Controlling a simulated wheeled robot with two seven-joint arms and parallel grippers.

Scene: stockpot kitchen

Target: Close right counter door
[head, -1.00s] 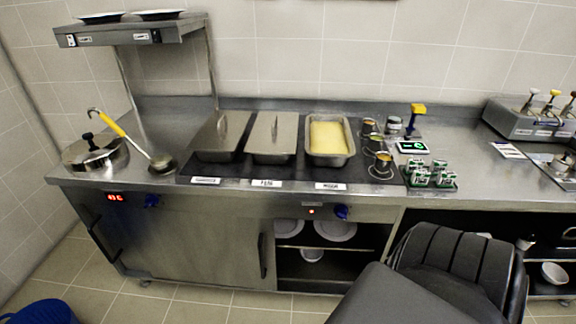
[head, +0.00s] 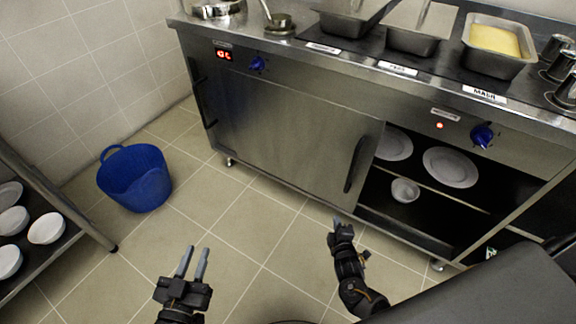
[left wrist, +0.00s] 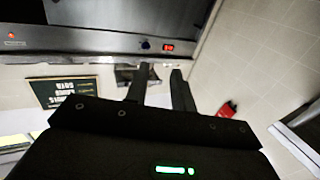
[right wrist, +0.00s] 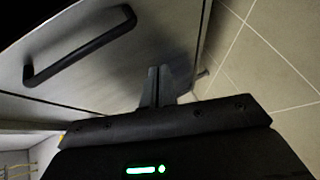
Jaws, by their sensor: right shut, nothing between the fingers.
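The counter door (head: 290,135) is a steel panel with a black vertical handle (head: 356,163) near its right edge. To its right, the counter front stands open onto shelves. My right gripper (head: 342,226) is low in front of the counter, below the handle; its fingers are together and empty. In the right wrist view the shut fingers (right wrist: 157,80) point toward the steel panel (right wrist: 130,65), with the handle (right wrist: 80,45) to their upper left; contact cannot be told. My left gripper (head: 193,262) is open and empty, over the floor further left.
Plates (head: 450,167) and a bowl (head: 404,190) are inside the open compartment. A blue tub (head: 135,180) stands on the floor at left, near a rack with bowls (head: 46,228). Food pans (head: 497,45) sit on the counter top. Floor between tub and counter is clear.

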